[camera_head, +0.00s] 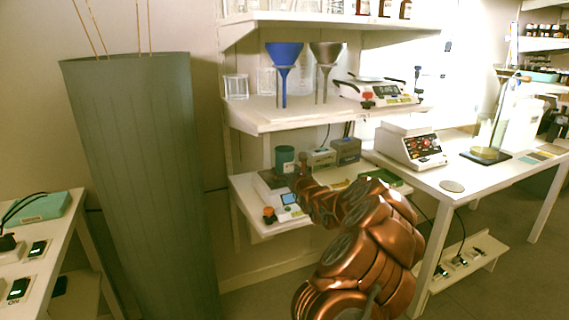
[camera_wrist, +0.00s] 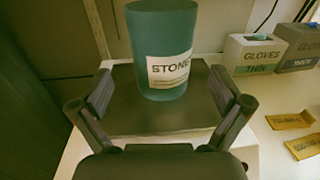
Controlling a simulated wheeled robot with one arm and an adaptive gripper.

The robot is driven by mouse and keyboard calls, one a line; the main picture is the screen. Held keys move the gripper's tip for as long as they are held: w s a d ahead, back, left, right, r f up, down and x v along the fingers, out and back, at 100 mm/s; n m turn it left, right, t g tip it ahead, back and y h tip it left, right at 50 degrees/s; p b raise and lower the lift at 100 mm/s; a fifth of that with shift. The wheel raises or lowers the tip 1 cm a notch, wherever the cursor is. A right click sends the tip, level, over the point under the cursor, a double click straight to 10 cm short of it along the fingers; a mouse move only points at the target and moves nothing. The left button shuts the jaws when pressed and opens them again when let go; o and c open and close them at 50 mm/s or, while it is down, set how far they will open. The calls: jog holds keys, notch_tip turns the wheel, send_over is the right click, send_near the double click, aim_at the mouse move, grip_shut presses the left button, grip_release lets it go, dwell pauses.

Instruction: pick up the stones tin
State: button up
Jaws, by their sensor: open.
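The stones tin (camera_wrist: 160,35) is a teal cylinder with a white label reading "STONES". It stands upright on a dark square plate (camera_wrist: 130,120) in the wrist view. In the head view the tin (camera_head: 285,158) stands on the lower shelf, on a device with a small lit screen. My gripper (camera_wrist: 163,103) is open, with one finger on each side and the tin beyond and between them. The fingers do not appear to touch it. In the head view my gripper (camera_head: 303,172) is just in front of the tin and partly covers the device.
Two glove boxes, one light (camera_wrist: 255,52) and one grey (camera_wrist: 299,46), stand right of the tin. Yellow labelled cards (camera_wrist: 290,119) lie on the shelf at right. The shelf above (camera_head: 300,112) holds funnels, beakers and a scale. A white table (camera_head: 470,178) stands at right.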

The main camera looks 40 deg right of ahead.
aim_at(288, 166)
jog(key=shift+x, duration=0.85)
jog(key=shift+w+d+r, duration=0.35)
jog(key=shift+w, duration=0.25)
jog(key=shift+w+d+f, duration=0.15)
jog(key=shift+w+d, duration=0.2)
jog(key=shift+w, duration=0.3)
jog(key=shift+w+d, duration=0.1)
jog(key=shift+w, duration=0.2)
jog(key=shift+c, duration=0.2)
